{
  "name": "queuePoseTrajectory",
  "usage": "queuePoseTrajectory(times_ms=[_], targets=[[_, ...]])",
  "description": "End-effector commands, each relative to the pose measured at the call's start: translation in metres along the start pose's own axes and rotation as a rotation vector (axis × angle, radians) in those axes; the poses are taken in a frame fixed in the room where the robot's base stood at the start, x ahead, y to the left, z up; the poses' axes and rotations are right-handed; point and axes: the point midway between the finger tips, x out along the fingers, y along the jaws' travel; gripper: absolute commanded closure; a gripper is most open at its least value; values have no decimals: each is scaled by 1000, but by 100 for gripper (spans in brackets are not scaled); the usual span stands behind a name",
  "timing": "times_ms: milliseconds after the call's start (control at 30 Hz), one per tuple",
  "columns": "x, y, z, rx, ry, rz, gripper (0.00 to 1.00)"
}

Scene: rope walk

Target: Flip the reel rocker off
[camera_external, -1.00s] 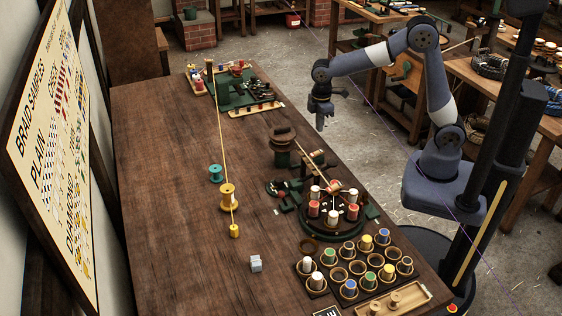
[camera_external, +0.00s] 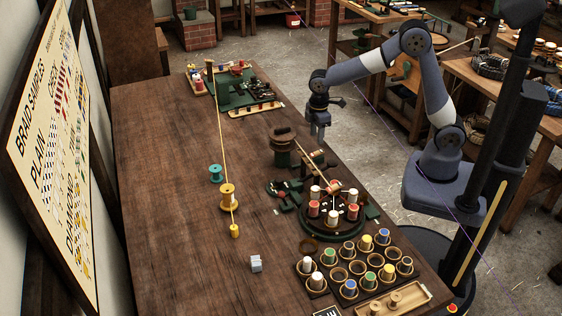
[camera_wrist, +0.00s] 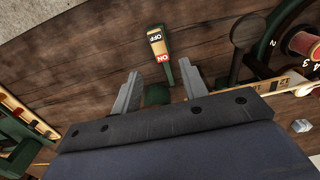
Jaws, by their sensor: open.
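The reel rocker (camera_wrist: 157,45) shows in the wrist view as a small green-framed switch on the dark wood, with OFF lettering on its dark far part and ON lettering on its red near end. Which end is pressed down I cannot tell. My gripper (camera_wrist: 158,88) is open and empty, its two grey fingers apart just short of the rocker's red end, with the rocker roughly in line with the gap. In the external view my gripper (camera_external: 318,132) hangs near the right edge of the workbench. I cannot make out the rocker there.
A yellow spool (camera_external: 228,197) carries a cord. The bench's left side is mostly clear.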

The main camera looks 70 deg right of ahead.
Motion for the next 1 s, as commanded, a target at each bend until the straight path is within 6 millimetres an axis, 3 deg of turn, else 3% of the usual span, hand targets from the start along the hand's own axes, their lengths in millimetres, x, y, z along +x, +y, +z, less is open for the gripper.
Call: queuePoseTrajectory(times_ms=[200, 400, 800, 1000], targets=[[43, 0, 1, 0, -4, -3, 58], [67, 0, 0, 0, -1, -1, 58], [74, 0, 0, 0, 0, 0, 59], [74, 0, 0, 0, 0, 0, 75]])
